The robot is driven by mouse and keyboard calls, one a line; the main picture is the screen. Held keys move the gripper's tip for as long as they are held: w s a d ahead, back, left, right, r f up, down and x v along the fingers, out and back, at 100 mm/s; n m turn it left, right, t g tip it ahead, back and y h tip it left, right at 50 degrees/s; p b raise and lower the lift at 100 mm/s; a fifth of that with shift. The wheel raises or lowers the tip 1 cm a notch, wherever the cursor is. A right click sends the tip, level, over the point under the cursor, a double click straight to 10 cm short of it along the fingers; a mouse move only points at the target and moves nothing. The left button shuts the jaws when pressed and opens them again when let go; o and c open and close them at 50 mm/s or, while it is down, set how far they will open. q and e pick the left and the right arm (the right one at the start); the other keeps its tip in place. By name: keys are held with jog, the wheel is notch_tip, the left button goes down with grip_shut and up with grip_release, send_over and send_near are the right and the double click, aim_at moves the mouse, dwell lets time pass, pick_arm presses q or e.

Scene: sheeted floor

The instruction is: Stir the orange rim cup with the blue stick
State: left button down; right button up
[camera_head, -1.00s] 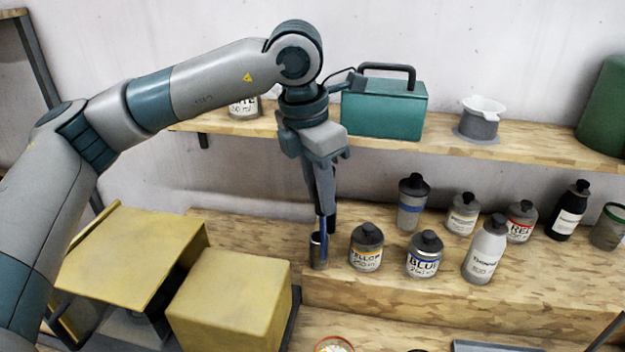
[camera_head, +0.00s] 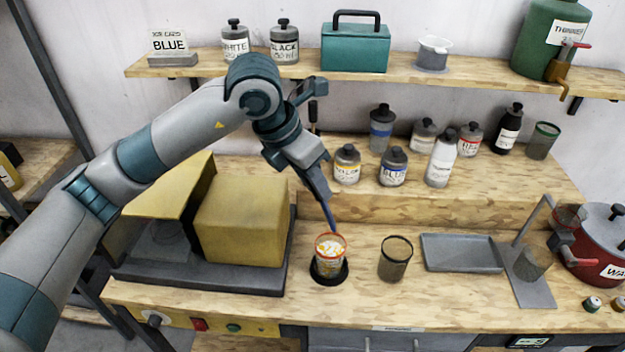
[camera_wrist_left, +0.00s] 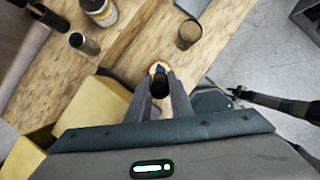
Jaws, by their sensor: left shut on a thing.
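The orange rim cup (camera_head: 330,262) stands on a round black pad on the lower bench. White and orange contents show inside it. It also shows in the left wrist view (camera_wrist_left: 157,66), just beyond my fingertips. My left gripper (camera_head: 322,190) is shut on the blue stick (camera_head: 332,218), above the cup. The stick points down and slightly tilted, with its lower end at the cup's rim. I cannot tell whether the tip is inside the cup. In the left wrist view my gripper (camera_wrist_left: 162,90) hides most of the stick. My right gripper is not recognisable in view.
A yellow box (camera_head: 240,222) stands close left of the cup. A dark-rimmed cup (camera_head: 395,262) stands to its right, then a grey tray (camera_head: 462,253). Paint bottles, including blue (camera_head: 393,170), line the raised step behind. A red pot (camera_head: 600,245) is far right.

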jog(key=shift+w, duration=0.15)
jog(key=shift+d, duration=0.1)
